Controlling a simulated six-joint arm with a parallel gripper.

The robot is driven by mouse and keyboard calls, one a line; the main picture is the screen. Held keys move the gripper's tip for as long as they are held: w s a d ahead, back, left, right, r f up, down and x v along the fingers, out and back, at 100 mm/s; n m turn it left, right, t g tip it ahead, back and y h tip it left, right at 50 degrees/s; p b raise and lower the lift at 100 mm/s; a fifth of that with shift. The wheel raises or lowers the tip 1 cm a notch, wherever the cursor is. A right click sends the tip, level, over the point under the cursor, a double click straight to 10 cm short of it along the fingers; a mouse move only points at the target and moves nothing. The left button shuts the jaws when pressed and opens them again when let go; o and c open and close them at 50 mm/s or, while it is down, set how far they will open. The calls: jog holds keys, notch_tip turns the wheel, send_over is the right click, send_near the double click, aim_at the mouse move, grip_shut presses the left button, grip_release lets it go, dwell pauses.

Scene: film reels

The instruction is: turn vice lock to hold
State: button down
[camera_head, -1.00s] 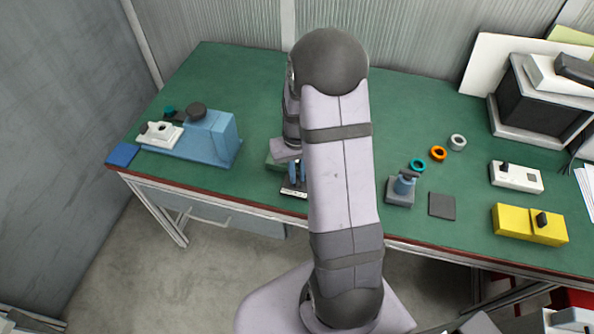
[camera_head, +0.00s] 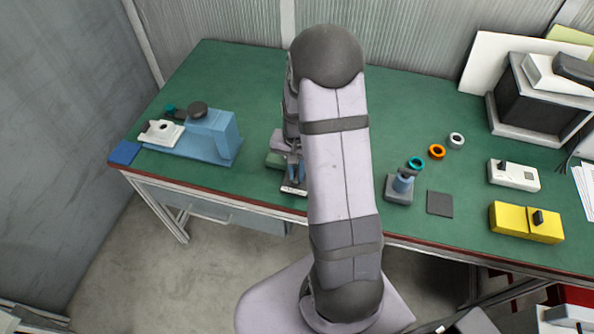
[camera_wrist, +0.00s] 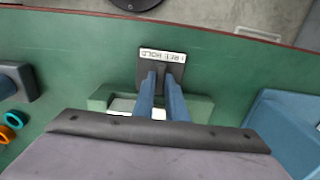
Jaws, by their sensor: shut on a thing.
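The vice is a low green block (camera_wrist: 199,105) on the bench in the wrist view, partly hidden by my gripper. At its bench-edge side is a dark plate (camera_wrist: 145,72) with a white label (camera_wrist: 162,54) reading REL and HOLD, upside down in this view. My gripper (camera_wrist: 161,79) has two blue fingers over the dark plate, shut on the vice lock. The lock is hidden between the fingers, so its setting cannot be read. In the head view the label (camera_head: 294,191) shows near the bench front, with my gripper (camera_head: 294,172) just behind it.
A blue machine (camera_head: 212,137) stands to the left on the green bench. To the right are a blue post on a grey base (camera_head: 398,194), a teal ring (camera_head: 415,163), an orange ring (camera_head: 436,151), a white ring (camera_head: 456,139) and a yellow box (camera_head: 525,222).

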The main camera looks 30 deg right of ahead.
aim_at(297, 176)
jog(key=shift+w, duration=0.1)
jog(key=c, duration=1.8)
grip_release()
jog(key=shift+r, duration=0.1)
jog(key=shift+r+b, duration=0.45)
jog(key=shift+r, duration=3.15)
